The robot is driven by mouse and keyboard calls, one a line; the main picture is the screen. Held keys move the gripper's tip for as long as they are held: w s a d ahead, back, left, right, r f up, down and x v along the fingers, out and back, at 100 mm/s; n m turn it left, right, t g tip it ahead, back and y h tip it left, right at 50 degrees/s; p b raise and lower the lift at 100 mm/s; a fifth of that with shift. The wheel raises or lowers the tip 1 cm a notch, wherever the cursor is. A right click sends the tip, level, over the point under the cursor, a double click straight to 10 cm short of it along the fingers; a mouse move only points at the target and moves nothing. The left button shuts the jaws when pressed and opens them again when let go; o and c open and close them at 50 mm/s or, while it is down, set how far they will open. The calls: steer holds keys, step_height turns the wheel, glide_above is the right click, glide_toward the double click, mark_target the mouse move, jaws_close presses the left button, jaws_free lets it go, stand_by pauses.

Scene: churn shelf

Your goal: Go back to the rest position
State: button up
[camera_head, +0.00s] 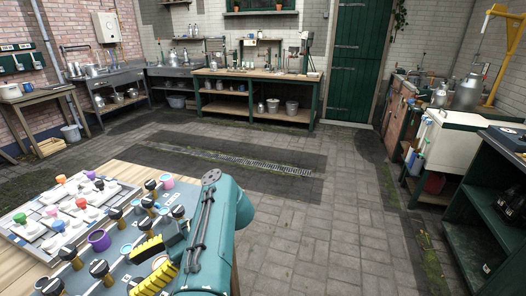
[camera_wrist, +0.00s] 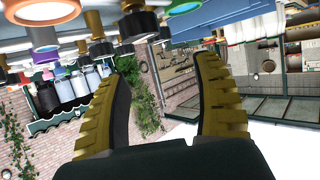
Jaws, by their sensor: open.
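My gripper (camera_head: 142,266) is at the bottom of the head view, its yellow ribbed fingers apart and low over the front of a grey-blue panel (camera_head: 118,262). In the wrist view, my gripper (camera_wrist: 165,70) shows two yellow and black fingers with a wide empty gap between them. Nothing is held. My arm's teal housing hides the right part of the panel. The panel carries several black-and-yellow knobs and coloured rings, among them a purple cup (camera_head: 99,240). Some knobs also hang near the fingertips at the top of the tilted wrist view, where contact cannot be told.
A white tray (camera_head: 27,235) with coloured pieces lies left of the panel on the wooden table (camera_head: 128,174). A workbench (camera_head: 255,75) stands at the back, and a dark green shelf (camera_head: 478,228) at the right. The paved floor between is clear.

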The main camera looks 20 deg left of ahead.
steer(key=w+d+f+m+t+p, duration=0.5)
steer(key=w+d+f+t+p, duration=0.3)
steer(key=d+f, duration=0.45)
steer(key=w+d+r+m+t+h, duration=0.1)
steer(key=w+d+r+m+t, duration=0.15)
steer(key=d+r, duration=0.25)
steer(key=w+d+r+m+t+h+p, duration=0.1)
steer(key=w+d+r+m+t, duration=0.15)
steer(key=d+r+t, duration=0.2)
steer(key=w+d+r+m+t+h, duration=0.1)
steer(key=d+r+m+t, duration=0.2)
steer(key=d+r, duration=0.15)
steer(key=s+d+r+m+t+h, duration=0.2)
steer(key=s+d+r+m+t, duration=0.25)
steer(key=r, duration=0.55)
steer(key=s+d+r+m+t+h, duration=0.3)
steer(key=s+d+r+m+t, duration=0.15)
steer(key=r, duration=0.55)
steer(key=s+d+r+m+t+h, duration=0.2)
steer(key=s+d+r+m+t, duration=0.25)
steer(key=r, duration=0.55)
step_height(320, 180, up, 38)
steer(key=p, duration=3.8)
steer(key=shift+s+a+m, duration=0.25)
steer(key=shift+s+m, duration=0.1)
steer(key=shift+m, duration=0.1)
